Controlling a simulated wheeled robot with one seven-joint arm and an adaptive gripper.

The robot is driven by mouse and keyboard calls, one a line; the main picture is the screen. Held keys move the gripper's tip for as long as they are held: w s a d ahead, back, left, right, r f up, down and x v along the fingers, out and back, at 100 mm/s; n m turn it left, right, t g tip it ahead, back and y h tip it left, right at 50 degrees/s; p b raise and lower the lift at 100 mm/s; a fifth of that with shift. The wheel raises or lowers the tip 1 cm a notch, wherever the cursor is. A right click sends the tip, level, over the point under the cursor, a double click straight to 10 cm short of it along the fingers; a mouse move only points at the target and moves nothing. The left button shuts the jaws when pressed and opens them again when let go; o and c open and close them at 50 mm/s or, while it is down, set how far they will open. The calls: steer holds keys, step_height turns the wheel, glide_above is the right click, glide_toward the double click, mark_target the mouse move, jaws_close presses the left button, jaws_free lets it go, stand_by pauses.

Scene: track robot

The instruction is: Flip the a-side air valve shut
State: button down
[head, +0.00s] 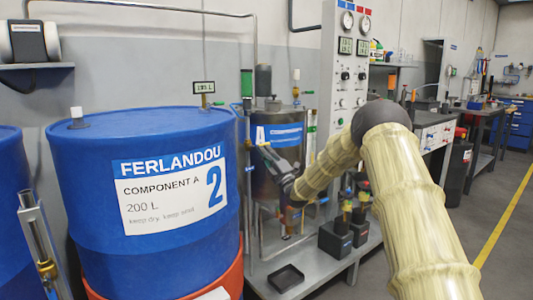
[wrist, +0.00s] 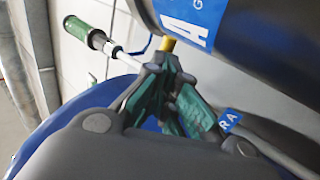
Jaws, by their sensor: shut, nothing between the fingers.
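My gripper (head: 266,156) is in front of the grey tank marked A (head: 262,185), just right of the blue drum. Its green-padded fingers (wrist: 165,68) are shut with nothing between them in the wrist view. A small brass piece (wrist: 167,43) shows just beyond the fingertips, against the tank; I cannot tell whether they touch. A blue tag ending in "R A" (wrist: 229,121) is beside the fingers. The air valve's lever is not clearly visible; the fingers may hide it, and its position cannot be told.
The blue Component A drum (head: 95,160) stands close on the left. A green-handled part with a metal stem (wrist: 85,32) lies beyond the fingers. A control panel (head: 345,85) stands behind right. A black tray (head: 286,278) sits on the grey platform. Open floor is at right.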

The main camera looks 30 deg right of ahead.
steer(key=s+d, duration=0.1)
steer(key=s, duration=1.2)
steer(key=shift+d+f, duration=0.15)
steer(key=shift+f, duration=0.2)
steer(key=shift+f, duration=0.1)
